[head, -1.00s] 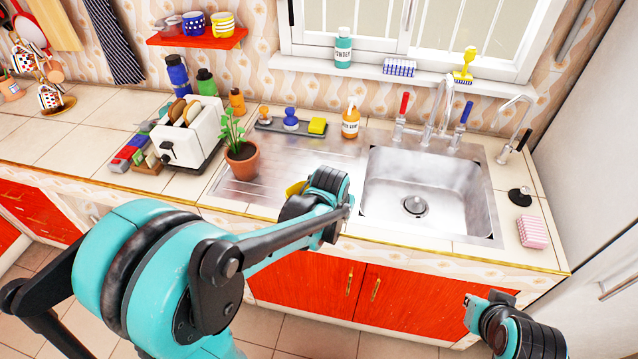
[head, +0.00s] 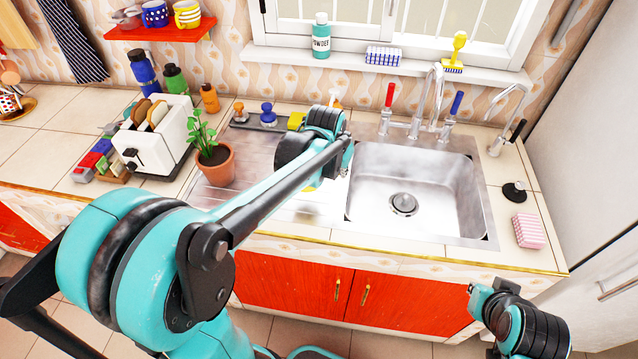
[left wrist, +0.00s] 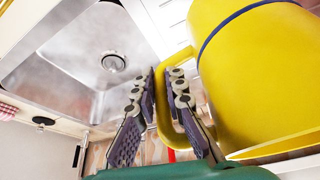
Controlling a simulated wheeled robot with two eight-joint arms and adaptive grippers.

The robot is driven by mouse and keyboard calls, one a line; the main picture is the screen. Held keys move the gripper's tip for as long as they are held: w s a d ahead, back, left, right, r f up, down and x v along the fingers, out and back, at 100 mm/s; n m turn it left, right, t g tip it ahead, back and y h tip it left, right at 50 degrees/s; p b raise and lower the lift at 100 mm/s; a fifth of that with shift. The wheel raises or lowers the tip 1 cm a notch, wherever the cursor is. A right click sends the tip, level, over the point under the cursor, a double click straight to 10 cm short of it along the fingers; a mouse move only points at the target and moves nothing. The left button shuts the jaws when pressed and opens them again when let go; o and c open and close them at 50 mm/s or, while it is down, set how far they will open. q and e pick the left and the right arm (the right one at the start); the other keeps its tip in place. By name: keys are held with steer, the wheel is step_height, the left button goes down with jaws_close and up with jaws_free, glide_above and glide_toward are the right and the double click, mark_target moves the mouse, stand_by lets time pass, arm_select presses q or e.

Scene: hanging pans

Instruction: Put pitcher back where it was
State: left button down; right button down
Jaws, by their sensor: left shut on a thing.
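The yellow pitcher (left wrist: 255,75) with a blue stripe fills the right of the left wrist view. My left gripper (left wrist: 163,78) is shut on its handle (left wrist: 170,128), with one finger on each side. In the head view my left wrist hides most of the pitcher, and only a small yellow bit (head: 309,188) shows below it, over the drainboard left of the sink. I cannot tell whether the pitcher touches the drainboard. My right gripper (head: 479,299) is low at the right, in front of the cabinets; its fingers are not clear.
The sink (head: 418,195) lies right of my left wrist, with taps (head: 430,110) behind. A potted plant (head: 213,165) and a toaster (head: 155,135) stand to the left. A pink sponge (head: 528,230) lies right of the sink.

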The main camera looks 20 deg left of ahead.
arm_select(q)
steer(key=a+f, duration=0.1)
steer(key=a+f+b, duration=0.1)
steer(key=a, duration=0.1)
steer(key=a+f, duration=0.1)
steer(key=a, duration=0.1)
steer(key=shift+w+f, duration=0.1)
steer(key=shift+w, duration=0.2)
steer(key=shift+f+b, duration=1.15)
steer(key=shift+f, duration=0.8)
steer(key=shift+f, duration=0.1)
steer(key=c, duration=1.6)
jaws_free()
